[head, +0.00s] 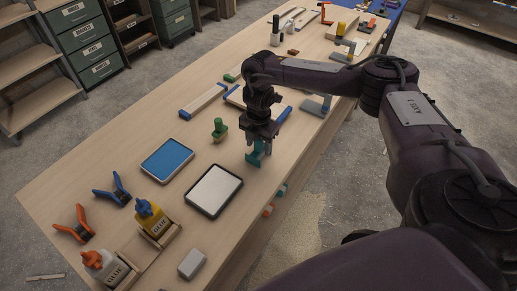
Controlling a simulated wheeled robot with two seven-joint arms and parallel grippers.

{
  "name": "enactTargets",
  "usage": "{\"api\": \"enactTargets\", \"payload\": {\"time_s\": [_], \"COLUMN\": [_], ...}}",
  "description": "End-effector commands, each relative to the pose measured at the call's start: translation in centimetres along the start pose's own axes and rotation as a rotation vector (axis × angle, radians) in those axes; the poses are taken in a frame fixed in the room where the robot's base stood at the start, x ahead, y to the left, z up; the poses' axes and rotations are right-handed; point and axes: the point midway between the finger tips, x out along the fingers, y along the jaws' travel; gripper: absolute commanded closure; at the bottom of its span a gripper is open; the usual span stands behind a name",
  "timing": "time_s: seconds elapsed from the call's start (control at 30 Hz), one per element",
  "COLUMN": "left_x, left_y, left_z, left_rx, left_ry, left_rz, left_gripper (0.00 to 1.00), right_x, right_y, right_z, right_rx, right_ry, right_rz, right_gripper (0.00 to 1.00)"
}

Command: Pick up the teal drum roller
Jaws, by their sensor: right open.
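The teal drum roller (254,157) stands on the wooden table near its right edge, directly below my right gripper (260,146). My right gripper points down with its fingers open around the top of the roller. The gripper covers the roller's upper part, and I cannot tell whether the fingers touch it. My left gripper is not in view.
A green-knobbed tool (219,130) stands just left of the roller. A white-topped tray (214,191) and a blue pad (167,160) lie nearer. Blue-ended bars (203,101) lie behind. Orange clamps (74,224) and glue bottles (151,218) occupy the near left. Bare wood (110,165) lies along the left.

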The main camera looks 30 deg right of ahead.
Motion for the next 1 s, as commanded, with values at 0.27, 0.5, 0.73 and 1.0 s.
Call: {"api": "enactTargets", "payload": {"time_s": [0.27,0.5,0.73,1.0], "left_x": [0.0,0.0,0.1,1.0], "left_y": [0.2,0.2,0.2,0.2], "left_z": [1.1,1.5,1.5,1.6], "left_rx": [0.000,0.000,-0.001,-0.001], "left_ry": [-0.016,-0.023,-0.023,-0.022], "left_rz": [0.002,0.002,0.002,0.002], "left_gripper": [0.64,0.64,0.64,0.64], "right_x": [0.0,-0.1,-0.3,-3.0], "right_y": [0.0,0.1,0.1,0.2], "right_z": [0.0,0.0,0.0,0.1], "right_rx": [0.000,0.001,0.001,0.001], "right_ry": [0.000,0.000,0.000,-0.001], "right_rz": [0.001,0.001,0.002,0.007], "right_gripper": [0.77,1.00,1.00,1.00]}}
